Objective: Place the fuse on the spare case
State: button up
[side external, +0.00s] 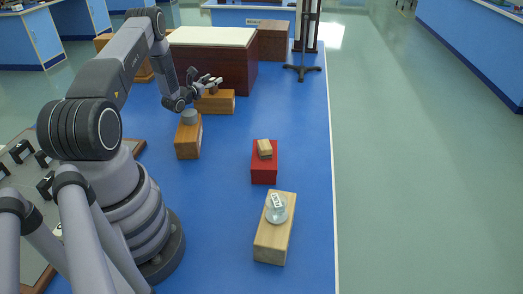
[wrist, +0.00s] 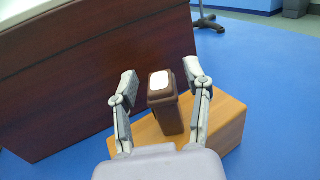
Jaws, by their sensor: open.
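A dark brown upright block with a white top (wrist: 163,98), which may be the fuse, stands on a wooden box (wrist: 228,122). My gripper (wrist: 158,86) is open, with one finger on each side of the brown block and visible gaps between. In the side external view my gripper (side external: 213,82) is above the same wooden box (side external: 222,104), and the brown block is small there. A red box (side external: 264,171) with a small tan block (side external: 264,147) on top stands nearer the camera. I cannot tell which thing is the spare case.
A wooden box (side external: 188,145) bears a grey cylinder (side external: 189,117). A pale wooden box (side external: 271,243) bears a clear round dish (side external: 278,214) with a small white marked piece. A large dark red-brown cabinet (side external: 228,68) stands close behind my gripper. Blue bench top is clear between the boxes.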

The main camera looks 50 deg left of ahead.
aim_at(209, 81)
jog(key=v, duration=0.6)
jog(key=shift+s+d, duration=0.1)
jog(key=shift+s, duration=0.2)
jog(key=w+d+r+m+t+h, duration=0.1)
jog(key=w+d+r+m+h, duration=0.3)
jog(key=d+r+m+h, duration=0.25)
jog(key=w+d+r+m+h, duration=0.3)
jog(key=w+d+r+h, duration=0.15)
jog(key=d+r, duration=0.4)
jog(key=s+d+r+m+g+h, duration=0.35)
jog(key=d+r+m, duration=0.2)
jog(key=d, duration=0.45)
jog(key=s+d+r+m+g+h, duration=0.2)
jog(key=d+r+m+g+h, duration=0.4)
jog(key=d, duration=0.5)
jog(key=s+d+r+m+g+y, duration=0.2)
jog(key=s+d+m+g+y, duration=0.3)
jog(key=s+d+m, duration=0.65)
jog(key=s+a+r+m+t+y, duration=0.1)
jog(key=s+a+m+y, duration=0.2)
jog(key=s, duration=0.3)
jog(key=s+a+m+t+y, duration=0.1)
jog(key=s+a+m+y, duration=0.2)
jog(key=s+m+y, duration=0.2)
jog(key=s, duration=0.2)
jog(key=shift+s+a+r, duration=0.25)
jog(key=shift+s+r, duration=0.1)
